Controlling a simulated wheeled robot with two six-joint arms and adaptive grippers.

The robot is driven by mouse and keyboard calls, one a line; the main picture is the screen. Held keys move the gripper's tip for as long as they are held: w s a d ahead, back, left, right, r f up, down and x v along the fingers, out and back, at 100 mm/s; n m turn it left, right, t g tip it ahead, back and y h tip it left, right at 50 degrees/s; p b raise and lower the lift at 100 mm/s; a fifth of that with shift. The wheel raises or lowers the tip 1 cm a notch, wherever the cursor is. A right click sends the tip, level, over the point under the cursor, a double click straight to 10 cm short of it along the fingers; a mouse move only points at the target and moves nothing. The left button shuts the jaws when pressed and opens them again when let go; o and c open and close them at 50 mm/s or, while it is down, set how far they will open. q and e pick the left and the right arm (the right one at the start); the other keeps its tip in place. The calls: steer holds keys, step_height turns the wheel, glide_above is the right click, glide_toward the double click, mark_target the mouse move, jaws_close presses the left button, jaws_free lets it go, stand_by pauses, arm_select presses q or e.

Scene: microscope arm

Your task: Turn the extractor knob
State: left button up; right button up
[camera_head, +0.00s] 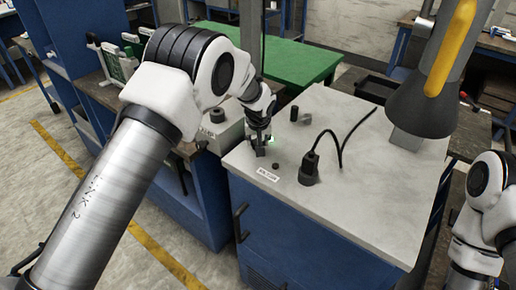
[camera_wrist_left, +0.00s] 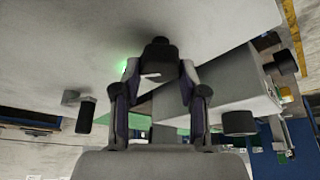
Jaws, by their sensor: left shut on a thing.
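The extractor knob (camera_wrist_left: 160,55), a dark knob with a pale mark, sits between my left gripper's (camera_wrist_left: 159,70) two fingers in the left wrist view. The fingers are closed around its sides. In the head view my left gripper (camera_head: 260,147) points down at the near left part of the white worktop (camera_head: 345,130) and hides most of the knob. A small green light (camera_wrist_left: 125,68) shows beside the knob. My right arm is at the right edge of the head view, and its gripper is out of frame.
A dark plug-like fitting (camera_head: 309,170) with a looping black cable stands right of the gripper. A white label (camera_head: 267,174), too small to read, lies in front. A dark cylinder (camera_head: 294,113) stands behind. A yellow and dark hood arm (camera_head: 440,70) hangs over the worktop's right side.

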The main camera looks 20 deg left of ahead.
arm_select(q)
steer(key=n+b, duration=0.2)
steer(key=f+n+g+y+b, duration=0.1)
steer(key=b, duration=0.1)
steer(key=shift+s+n, duration=0.1)
steer(key=shift+n, duration=0.3)
steer(key=shift+r+n+y+b, duration=0.2)
steer(key=shift+n+y+b, duration=0.2)
steer(key=shift+n+b, duration=0.5)
steer(key=shift+r+n+g, duration=0.1)
steer(key=shift+n+g, duration=0.4)
steer(key=shift+n, duration=0.4)
arm_select(e)
step_height(320, 180, down, 7)
steer(key=shift+f, duration=0.2)
arm_select(q)
steer(key=o, duration=1.1)
steer(key=shift+o, duration=0.2)
steer(key=shift+d+r, duration=0.1)
